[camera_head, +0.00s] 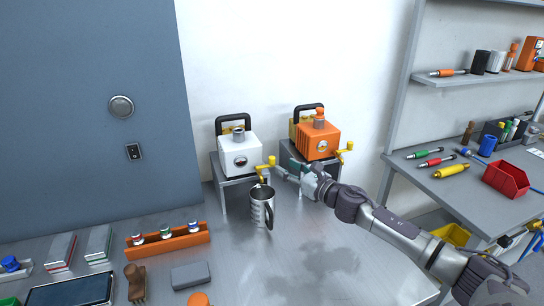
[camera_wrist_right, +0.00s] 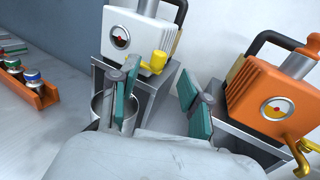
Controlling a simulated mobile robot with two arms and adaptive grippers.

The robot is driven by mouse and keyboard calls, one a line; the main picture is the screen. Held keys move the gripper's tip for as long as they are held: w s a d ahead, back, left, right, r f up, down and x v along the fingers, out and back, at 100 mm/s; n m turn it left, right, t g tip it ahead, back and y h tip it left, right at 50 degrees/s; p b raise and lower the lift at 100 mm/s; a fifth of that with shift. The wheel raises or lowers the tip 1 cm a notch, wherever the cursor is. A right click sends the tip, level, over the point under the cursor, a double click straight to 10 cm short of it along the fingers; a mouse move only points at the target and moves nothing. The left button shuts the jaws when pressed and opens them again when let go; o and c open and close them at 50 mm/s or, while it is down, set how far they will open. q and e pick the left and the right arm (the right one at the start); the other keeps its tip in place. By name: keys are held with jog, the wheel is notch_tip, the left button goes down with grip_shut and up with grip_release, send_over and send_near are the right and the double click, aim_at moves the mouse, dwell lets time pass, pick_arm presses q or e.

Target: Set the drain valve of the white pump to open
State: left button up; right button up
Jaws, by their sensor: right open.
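The white pump (camera_head: 240,155) stands on a small metal stand at the back of the bench. Its yellow drain valve (camera_head: 265,166) sticks out at the lower right of its body, above a metal mug (camera_head: 259,208). In the right wrist view the white pump (camera_wrist_right: 140,38) is at the top, with the yellow valve (camera_wrist_right: 157,62) at its corner. My right gripper (camera_head: 289,171) is just right of the valve, open and empty. In the wrist view its teal fingers (camera_wrist_right: 160,100) are spread apart below the valve. My left gripper is not in view.
An orange pump (camera_head: 316,143) with its own yellow valve (camera_head: 345,150) stands close on the right. An orange rack of bottles (camera_head: 168,244) is at the left front. A side table (camera_head: 455,195) with tools is at the right.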

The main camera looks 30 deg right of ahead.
aim_at(274, 160)
jog(key=w, duration=0.2)
jog(key=w+p, duration=0.1)
jog(key=w, duration=0.1)
jog(key=w+a, duration=0.1)
jog(key=w, duration=0.1)
jog(key=shift+w+r+p, duration=0.1)
jog(key=shift+w+p, duration=0.15)
jog(key=shift+p, duration=0.05)
jog(key=shift+w+a, duration=0.15)
jog(key=shift+w, duration=0.25)
grip_shut()
